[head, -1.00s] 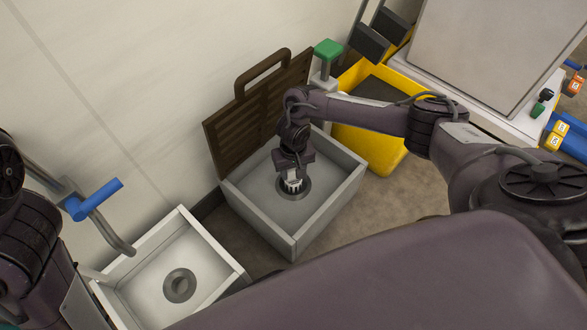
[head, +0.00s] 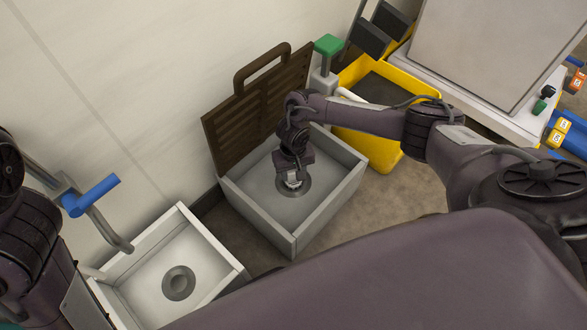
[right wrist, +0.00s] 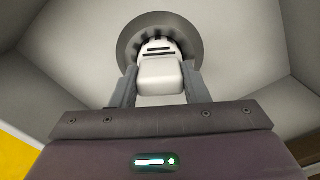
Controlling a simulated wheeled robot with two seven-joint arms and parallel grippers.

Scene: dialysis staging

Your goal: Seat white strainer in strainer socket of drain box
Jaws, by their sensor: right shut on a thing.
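The drain box (head: 296,240) is a grey open box on the floor in the middle of the head view. Its strainer socket (head: 305,192) is a dark round ring in the box floor; it also shows in the right wrist view (right wrist: 135,35). The white strainer (right wrist: 160,78) is between the fingers of my right gripper (right wrist: 160,88), which is shut on it. Its far, slotted end overlaps the ring; I cannot tell how deep it sits. In the head view my right gripper (head: 291,180) points down into the box and hides most of the strainer. My left gripper is out of view.
A brown slatted lid (head: 255,105) stands open behind the box. A white basin (head: 215,285) with a round drain is at lower left, below a blue-handled tap (head: 92,196). A yellow bin (head: 385,150) stands close on the right. A green-topped post (head: 328,46) rises behind.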

